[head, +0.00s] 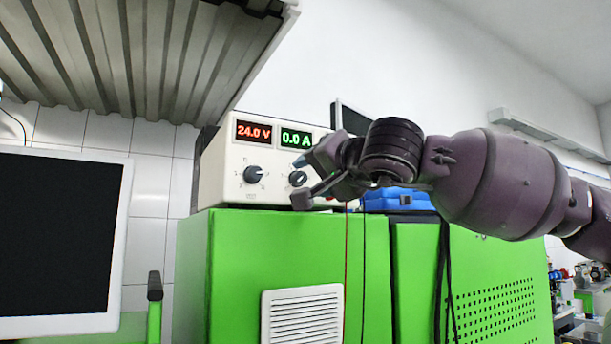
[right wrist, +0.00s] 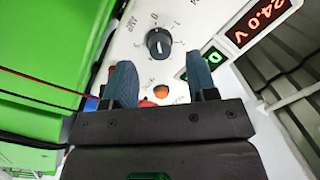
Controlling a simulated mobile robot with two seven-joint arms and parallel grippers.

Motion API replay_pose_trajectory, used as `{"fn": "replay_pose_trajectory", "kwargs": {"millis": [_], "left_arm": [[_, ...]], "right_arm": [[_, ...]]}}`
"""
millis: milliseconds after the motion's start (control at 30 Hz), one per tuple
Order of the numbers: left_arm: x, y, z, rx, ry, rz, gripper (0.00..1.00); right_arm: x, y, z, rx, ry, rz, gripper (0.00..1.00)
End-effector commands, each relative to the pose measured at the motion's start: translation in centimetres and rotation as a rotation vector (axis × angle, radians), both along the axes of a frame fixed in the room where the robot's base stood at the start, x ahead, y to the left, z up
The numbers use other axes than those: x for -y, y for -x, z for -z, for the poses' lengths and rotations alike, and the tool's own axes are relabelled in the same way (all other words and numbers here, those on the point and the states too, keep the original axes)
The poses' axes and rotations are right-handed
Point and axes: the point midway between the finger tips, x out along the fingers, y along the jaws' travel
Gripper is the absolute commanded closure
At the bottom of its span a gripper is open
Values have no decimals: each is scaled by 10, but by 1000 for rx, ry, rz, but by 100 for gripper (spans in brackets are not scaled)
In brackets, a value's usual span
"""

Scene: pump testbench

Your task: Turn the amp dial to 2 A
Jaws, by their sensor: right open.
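The power supply (head: 222,165) is a cream box with a red display (head: 254,131) reading 24.0 V and a green display (head: 296,138) reading 0.0 A. The amp dial (head: 298,178) is the right-hand dark knob, under the green display. In the right wrist view the amp dial (right wrist: 159,43) is dark and round, with "AMP" printed beside it. My right gripper (head: 303,180) is open in front of the panel, its fingers above and below the dial in the head view. In the wrist view its fingertips (right wrist: 161,78) stand apart, with the dial beyond the gap between them. My left gripper is out of view.
The voltage dial (head: 254,174) is left of the amp dial. An orange round part (right wrist: 162,91) shows between my fingers. Red and black cables hang down the green cabinet (head: 290,250). A blue case (head: 400,199) is behind my arm; a monitor (head: 60,245) stands left.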

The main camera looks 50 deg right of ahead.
Motion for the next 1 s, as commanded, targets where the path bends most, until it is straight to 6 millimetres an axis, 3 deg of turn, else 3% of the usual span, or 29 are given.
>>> {"fn": "replay_pose_trajectory", "kwargs": {"millis": [500, 1000], "left_arm": [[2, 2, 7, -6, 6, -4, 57], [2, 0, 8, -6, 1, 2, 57]], "right_arm": [[6, -26, 2, -4, -1, 3, 48], [7, -32, 0, 0, -1, 0, 48]]}}
